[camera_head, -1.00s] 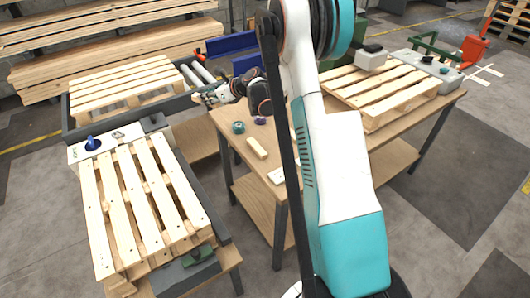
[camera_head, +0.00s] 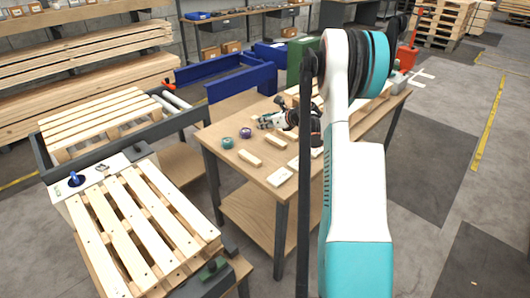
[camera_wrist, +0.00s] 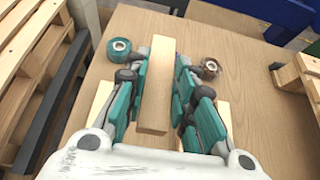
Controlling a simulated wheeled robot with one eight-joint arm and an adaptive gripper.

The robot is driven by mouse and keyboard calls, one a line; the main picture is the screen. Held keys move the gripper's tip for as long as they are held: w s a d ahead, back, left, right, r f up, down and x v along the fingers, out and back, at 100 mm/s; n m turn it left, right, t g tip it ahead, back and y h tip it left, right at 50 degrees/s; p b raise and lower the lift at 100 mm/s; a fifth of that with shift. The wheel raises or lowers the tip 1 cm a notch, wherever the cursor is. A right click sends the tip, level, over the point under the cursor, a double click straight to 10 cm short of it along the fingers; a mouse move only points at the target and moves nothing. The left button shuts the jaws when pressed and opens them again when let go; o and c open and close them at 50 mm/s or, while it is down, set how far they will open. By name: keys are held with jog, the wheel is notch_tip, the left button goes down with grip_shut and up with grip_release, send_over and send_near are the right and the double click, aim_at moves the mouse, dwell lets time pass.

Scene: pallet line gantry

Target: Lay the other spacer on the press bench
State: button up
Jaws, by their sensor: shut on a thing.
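My gripper (camera_wrist: 158,100) is shut on a long pale wooden spacer (camera_wrist: 155,75), with a teal finger pad along each side. In the head view my gripper (camera_head: 264,122) is above the wooden-topped bench (camera_head: 222,171), near its far left part; the held spacer is hard to make out there. I cannot tell whether the held spacer touches the bench.
A blue rail structure (camera_head: 243,82) stands behind the bench. Bare wood shows between the blocks.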

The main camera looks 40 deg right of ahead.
aim_at(266, 154)
notch_tip(266, 154, down, 14)
jog(key=b, duration=0.4)
jog(key=shift+r, duration=0.25)
jog(key=shift+f, duration=0.25)
jog(key=o, duration=1)
jog(key=shift+s+a, duration=0.1)
jog(key=shift+f, duration=0.1)
jog(key=shift+r, duration=0.3)
jog(key=p+v, duration=0.3)
jog(key=v, duration=0.9)
jog(key=shift+r, duration=0.1)
